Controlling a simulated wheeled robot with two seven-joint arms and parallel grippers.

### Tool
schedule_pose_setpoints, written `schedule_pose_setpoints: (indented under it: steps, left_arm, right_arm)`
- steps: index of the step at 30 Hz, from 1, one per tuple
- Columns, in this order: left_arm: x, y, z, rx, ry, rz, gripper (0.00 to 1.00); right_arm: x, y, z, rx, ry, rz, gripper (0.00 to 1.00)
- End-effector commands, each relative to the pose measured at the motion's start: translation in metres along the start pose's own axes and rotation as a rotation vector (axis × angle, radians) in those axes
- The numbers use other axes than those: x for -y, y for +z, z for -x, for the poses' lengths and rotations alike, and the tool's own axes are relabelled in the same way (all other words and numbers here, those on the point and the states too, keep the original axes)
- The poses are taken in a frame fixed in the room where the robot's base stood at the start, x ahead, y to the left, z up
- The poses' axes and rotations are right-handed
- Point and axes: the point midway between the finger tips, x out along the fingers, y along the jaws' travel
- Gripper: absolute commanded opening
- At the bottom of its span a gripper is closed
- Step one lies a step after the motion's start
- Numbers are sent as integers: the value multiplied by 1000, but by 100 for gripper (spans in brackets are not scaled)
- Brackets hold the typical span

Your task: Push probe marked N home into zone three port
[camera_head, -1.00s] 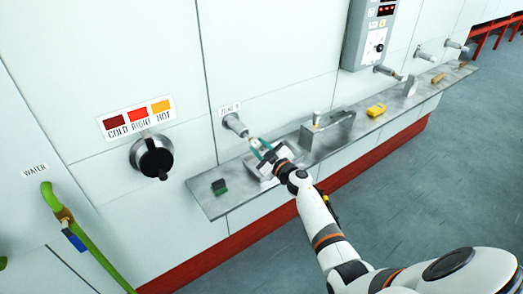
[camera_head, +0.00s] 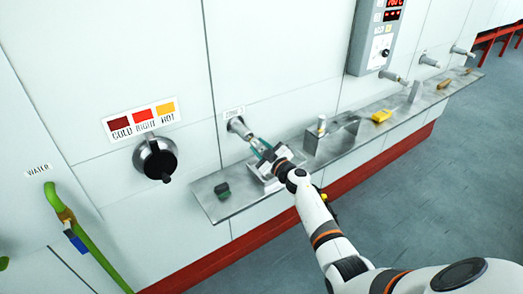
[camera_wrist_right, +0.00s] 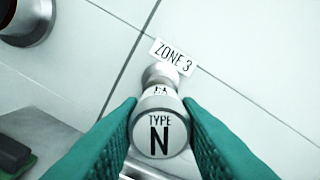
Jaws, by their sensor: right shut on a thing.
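The probe (camera_wrist_right: 161,137) is a pale metal cylinder whose end cap reads "TYPE N" in the right wrist view. My right gripper (camera_head: 268,153) has its green fingers shut on the probe's sides, with the cap facing the camera. The zone 3 port (camera_head: 238,127) is a grey tube on the wall under a "ZONE 3" label (camera_wrist_right: 174,57). The port (camera_wrist_right: 161,75) also shows directly behind the probe in the wrist view. The probe is in line with the port; its far end is hidden, so how deep it sits I cannot tell. My left gripper is not in view.
A grey shelf (camera_head: 215,205) runs along the wall below the ports. It bears a dark green block (camera_head: 222,190), a metal holder (camera_head: 335,138) and a yellow item (camera_head: 381,116). A black dial (camera_head: 155,158) is left of the port; a control box (camera_head: 374,40) hangs right.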

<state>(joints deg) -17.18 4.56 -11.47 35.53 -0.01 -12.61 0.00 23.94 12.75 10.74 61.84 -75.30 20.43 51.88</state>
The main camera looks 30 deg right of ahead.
Motion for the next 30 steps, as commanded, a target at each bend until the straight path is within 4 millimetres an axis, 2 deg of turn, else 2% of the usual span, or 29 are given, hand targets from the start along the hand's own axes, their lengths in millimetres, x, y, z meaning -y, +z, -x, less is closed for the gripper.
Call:
schedule_pose_setpoints:
  steps: [13,14,18,26,30]
  left_arm:
    - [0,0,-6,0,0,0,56]
    - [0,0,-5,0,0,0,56]
    - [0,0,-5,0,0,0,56]
    - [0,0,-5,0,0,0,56]
    - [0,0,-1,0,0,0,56]
  right_arm:
    - [0,0,-11,0,-1,0,10]
    - [0,0,-11,0,0,0,35]
    - [0,0,-10,0,0,0,56]
    - [0,-1,-10,-2,0,0,56]
    - [0,-1,0,-4,0,2,56]
